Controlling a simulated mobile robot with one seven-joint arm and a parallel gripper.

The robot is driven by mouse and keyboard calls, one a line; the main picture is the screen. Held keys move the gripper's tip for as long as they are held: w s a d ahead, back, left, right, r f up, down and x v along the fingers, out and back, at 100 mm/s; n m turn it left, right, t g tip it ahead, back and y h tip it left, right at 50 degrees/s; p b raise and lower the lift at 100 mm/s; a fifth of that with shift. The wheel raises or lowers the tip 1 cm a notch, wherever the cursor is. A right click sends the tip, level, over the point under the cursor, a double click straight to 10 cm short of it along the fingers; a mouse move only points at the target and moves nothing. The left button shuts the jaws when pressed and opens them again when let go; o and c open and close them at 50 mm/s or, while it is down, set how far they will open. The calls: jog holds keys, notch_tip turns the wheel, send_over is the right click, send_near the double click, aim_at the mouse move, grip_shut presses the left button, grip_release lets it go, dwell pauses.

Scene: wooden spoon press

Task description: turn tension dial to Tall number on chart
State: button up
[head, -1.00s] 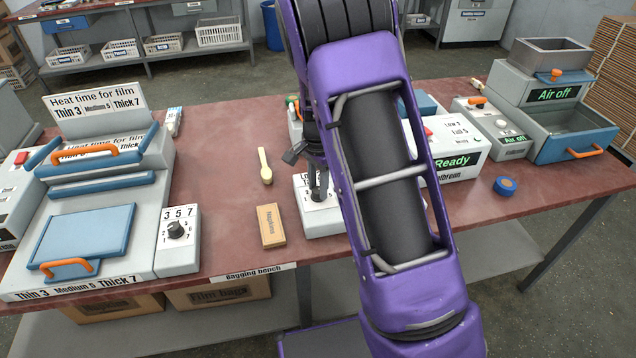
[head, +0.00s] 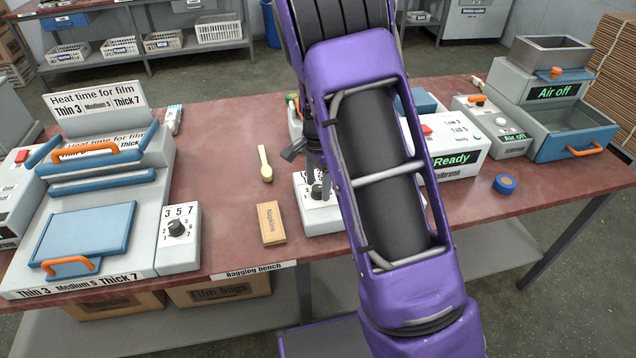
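A small white box with a black dial knob (head: 318,191) stands near the bench's front edge, partly behind my arm. Numbers ring the knob, but its setting is too small and too covered to read. My gripper (head: 314,172) points down just above and behind this knob, and the knob's top shows clear below the fingers. The gap between the fingers is too small to judge. A white machine (head: 466,148) right of my arm carries a chart with a "Low" line and a "Tall" line that seems to read 5. My arm hides part of this machine.
A second dial box (head: 177,230) marked "3 5 7" sits at the left beside the heat sealer (head: 95,215). A napkins box (head: 270,223) and a wooden spoon (head: 264,163) lie left of my gripper. A blue roll (head: 504,184) lies at the right.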

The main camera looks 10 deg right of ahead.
aim_at(318, 187)
notch_tip(318, 187, up, 17)
jog(key=shift+r+p, duration=0.2)
jog(key=shift+p, duration=0.25)
dwell(0.3)
